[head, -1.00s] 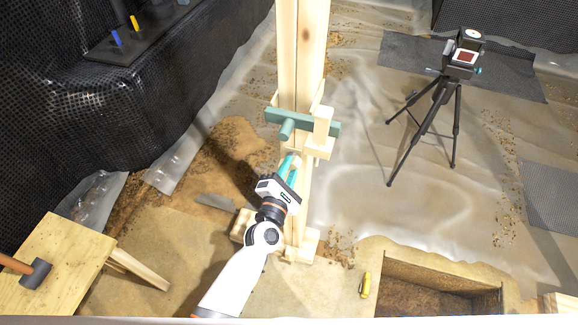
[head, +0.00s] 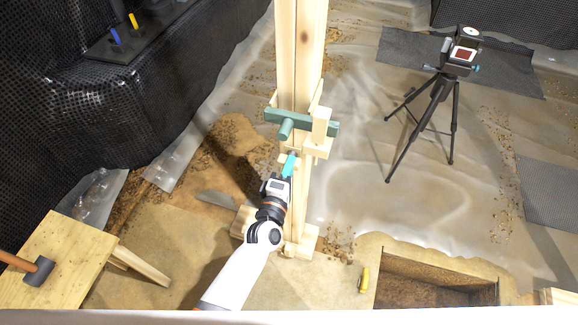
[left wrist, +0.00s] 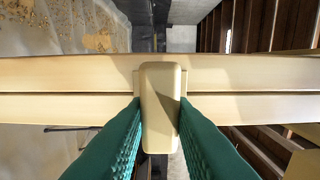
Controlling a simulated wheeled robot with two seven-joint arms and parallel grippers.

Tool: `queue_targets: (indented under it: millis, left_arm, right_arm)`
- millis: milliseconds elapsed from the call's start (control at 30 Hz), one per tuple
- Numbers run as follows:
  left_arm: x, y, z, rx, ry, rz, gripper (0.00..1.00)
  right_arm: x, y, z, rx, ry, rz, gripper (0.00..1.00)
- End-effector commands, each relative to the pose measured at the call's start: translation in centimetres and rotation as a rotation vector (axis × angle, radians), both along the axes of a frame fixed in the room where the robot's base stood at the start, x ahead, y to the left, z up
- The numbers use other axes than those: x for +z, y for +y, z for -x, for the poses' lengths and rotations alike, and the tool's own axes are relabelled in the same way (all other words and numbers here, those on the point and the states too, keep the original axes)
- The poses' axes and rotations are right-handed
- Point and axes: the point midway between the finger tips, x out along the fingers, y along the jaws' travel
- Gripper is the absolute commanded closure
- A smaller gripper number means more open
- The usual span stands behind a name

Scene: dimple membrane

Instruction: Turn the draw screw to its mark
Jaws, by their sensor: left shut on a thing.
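A tall pair of pale wooden posts (head: 301,60) stands on a wooden foot. A teal crossbar (head: 318,126) with a teal peg crosses it. My left gripper (head: 291,160) reaches the front of the posts just below the crossbar. In the left wrist view its green fingers (left wrist: 160,115) press on both sides of a tan, rounded block (left wrist: 160,85), which looks like the draw screw's head. The block lies across the seam between the two posts, with a square plate behind it. I cannot make out a turn mark. The fingers hide the block in the head view. My right gripper is out of view.
A black tripod with an instrument (head: 455,62) stands at the right on plastic sheeting. A wooden stool (head: 62,262) with a mallet (head: 38,271) is at the lower left. An open pit (head: 430,285) and a yellow tool (head: 364,279) lie at the lower right.

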Motion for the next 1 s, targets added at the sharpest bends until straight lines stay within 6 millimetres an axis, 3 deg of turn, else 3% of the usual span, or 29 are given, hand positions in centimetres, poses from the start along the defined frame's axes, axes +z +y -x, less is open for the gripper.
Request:
queue_targets:
  millis: [467, 500, 600, 1000]
  left_arm:
    - [-0.14, -0.02, 0.06, -0.001, -0.002, -0.017, 1.0]
    - [-0.14, -0.02, 0.06, -0.001, -0.002, -0.017, 0.73]
    - [-0.12, -0.02, 0.06, -0.001, -0.003, -0.015, 0.57]
    - [-0.17, 0.26, 0.85, 0.0, -0.001, -0.013, 0.56]
  right_arm:
    - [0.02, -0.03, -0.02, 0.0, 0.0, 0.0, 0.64]
    - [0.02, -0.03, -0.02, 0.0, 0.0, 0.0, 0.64]
    - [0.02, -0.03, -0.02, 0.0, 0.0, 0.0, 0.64]
    - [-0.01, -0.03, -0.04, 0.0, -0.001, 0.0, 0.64]
